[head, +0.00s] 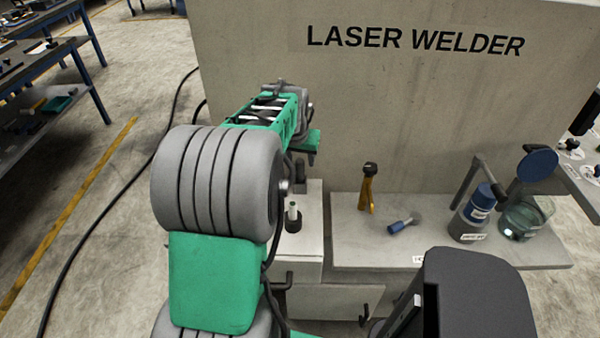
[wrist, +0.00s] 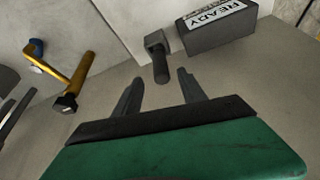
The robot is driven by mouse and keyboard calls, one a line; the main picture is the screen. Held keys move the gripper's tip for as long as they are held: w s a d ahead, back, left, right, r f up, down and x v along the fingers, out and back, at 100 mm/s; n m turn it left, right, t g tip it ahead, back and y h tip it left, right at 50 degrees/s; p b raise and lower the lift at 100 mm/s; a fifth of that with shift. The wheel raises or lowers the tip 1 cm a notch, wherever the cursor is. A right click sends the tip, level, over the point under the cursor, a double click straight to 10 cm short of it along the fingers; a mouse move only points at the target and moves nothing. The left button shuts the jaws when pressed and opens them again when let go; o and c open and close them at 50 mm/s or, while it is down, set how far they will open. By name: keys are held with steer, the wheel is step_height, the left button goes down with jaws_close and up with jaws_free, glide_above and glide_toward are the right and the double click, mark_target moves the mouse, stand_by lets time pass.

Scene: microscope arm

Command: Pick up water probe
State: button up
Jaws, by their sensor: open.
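My gripper (wrist: 161,79) is open and empty in the wrist view, its two dark fingers spread apart. A dark grey probe-like cylinder with a square head (wrist: 158,58) lies just beyond the gap between the fingertips, and I see no contact. I cannot tell surely whether it is the water probe. In the head view my gripper (head: 301,168) hangs below the green wrist, its fingers small and dark. Below it a small dark cylinder with a pale top (head: 293,216) stands on the pale cabinet. A gold tool with a black head (head: 367,188) stands on the grey shelf; it also shows in the wrist view (wrist: 78,83).
A blue-handled tool (head: 402,225) lies on the shelf (head: 355,250). A blue-capped jar (head: 478,208) and a glass beaker of teal liquid (head: 522,218) stand at right. A grey block marked READY (wrist: 216,27) is near the cylinder. The LASER WELDER panel (head: 420,100) rises behind.

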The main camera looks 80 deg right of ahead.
mark_target(301, 167)
steer(key=p+x, duration=0.1)
steer(key=x, duration=0.5)
steer(key=shift+w+d+f, duration=0.1)
steer(key=shift+w+f, duration=0.05)
steer(key=shift+f, duration=0.1)
steer(key=shift+c, duration=0.6)
jaws_close()
